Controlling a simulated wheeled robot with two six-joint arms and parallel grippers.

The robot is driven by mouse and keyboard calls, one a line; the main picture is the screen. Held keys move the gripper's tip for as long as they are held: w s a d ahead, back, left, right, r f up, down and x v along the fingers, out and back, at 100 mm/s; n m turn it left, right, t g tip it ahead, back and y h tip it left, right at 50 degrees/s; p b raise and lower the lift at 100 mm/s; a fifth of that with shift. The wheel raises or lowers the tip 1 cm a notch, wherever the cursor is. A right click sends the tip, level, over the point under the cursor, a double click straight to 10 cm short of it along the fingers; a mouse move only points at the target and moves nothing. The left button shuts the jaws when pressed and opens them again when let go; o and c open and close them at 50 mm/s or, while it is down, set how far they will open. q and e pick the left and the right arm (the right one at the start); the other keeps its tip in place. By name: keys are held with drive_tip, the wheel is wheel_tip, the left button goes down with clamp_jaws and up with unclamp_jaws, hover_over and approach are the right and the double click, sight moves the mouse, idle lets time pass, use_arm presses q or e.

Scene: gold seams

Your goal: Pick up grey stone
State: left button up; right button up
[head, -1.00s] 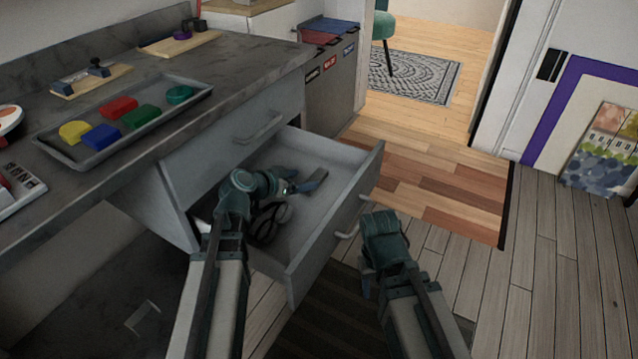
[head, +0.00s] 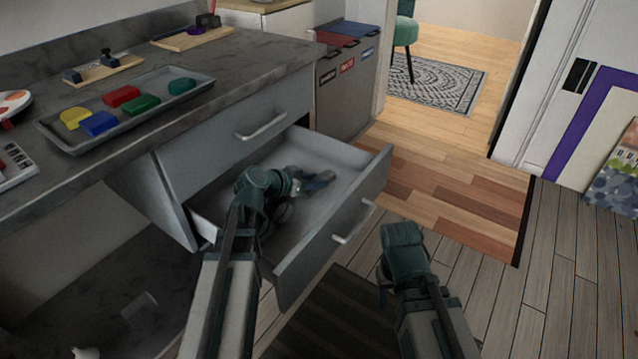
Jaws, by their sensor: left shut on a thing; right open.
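The open drawer (head: 318,252) juts out below the worktop on the left side of the head view. My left gripper (head: 312,183) reaches into it, low over the drawer floor, and is shut on a small grey-blue piece, which looks like the grey stone (head: 323,179). The fingers cover part of it, and I cannot tell if it touches the drawer floor. My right gripper (head: 384,290) hangs outside the drawer, to the right of its front, open and with nothing visible in it.
A tray (head: 190,107) of coloured blocks stands on the worktop (head: 240,62). Bins (head: 345,95) stand beyond the drawer. The wooden floor (head: 440,190) on the right is clear.

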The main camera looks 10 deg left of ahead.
use_arm(q)
clamp_jaws()
drive_tip(key=shift+r, duration=0.1)
wheel_tip(320, 180, up, 18)
drive_tip(key=p, duration=1.8)
